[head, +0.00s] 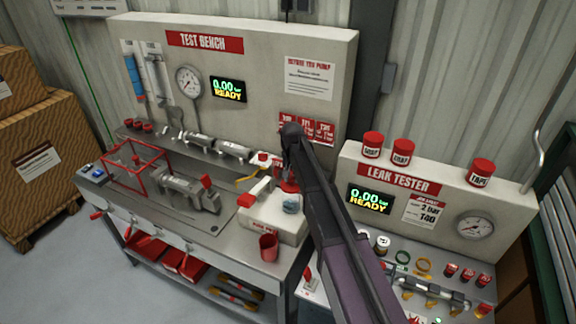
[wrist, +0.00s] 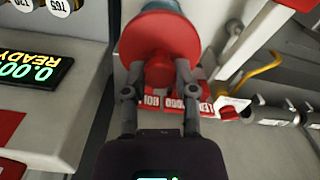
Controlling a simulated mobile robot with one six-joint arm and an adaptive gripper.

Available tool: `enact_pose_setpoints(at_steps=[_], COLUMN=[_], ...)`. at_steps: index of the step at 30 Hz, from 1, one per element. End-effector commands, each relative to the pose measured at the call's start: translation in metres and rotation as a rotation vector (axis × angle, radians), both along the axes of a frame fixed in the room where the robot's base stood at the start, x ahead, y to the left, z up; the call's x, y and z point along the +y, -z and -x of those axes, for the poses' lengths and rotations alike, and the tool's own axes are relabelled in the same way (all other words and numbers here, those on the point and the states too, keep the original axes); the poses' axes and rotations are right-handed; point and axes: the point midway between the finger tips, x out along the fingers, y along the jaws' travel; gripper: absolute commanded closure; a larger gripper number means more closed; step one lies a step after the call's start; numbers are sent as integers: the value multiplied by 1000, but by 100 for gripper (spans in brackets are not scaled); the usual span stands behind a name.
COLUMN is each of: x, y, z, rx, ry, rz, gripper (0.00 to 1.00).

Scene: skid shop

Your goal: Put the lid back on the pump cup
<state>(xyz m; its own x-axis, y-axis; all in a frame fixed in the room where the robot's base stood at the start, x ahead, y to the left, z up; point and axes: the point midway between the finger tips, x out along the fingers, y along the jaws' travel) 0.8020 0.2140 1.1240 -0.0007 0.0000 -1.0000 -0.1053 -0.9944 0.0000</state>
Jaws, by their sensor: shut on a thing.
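My gripper (wrist: 158,76) is shut on the narrow knob of a red lid (wrist: 158,38), a wide round disc, in the wrist view. In the head view the red lid (head: 286,184) shows beside my dark arm, just above the clear bluish pump cup (head: 290,204). The cup stands on the white pump body (head: 262,214), to the right of its red handle. A bluish part beyond the lid shows at the top of the wrist view. My arm hides part of the lid and the fingers in the head view. I cannot tell whether lid and cup touch.
A red open cup (head: 268,248) stands near the bench's front edge. The leak tester (head: 393,185), with red caps on top, is to the right. The test bench panel (head: 315,60) rises behind. A red frame (head: 133,158) and metal parts occupy the bench's left.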

Motion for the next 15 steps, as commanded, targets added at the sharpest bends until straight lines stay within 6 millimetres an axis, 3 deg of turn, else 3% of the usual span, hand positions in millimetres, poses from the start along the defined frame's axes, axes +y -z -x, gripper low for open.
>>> enact_pose_setpoints(at_steps=[15], x=[10], y=[-3], z=[0], rx=[0], ry=[-13], rz=[0], gripper=[96])
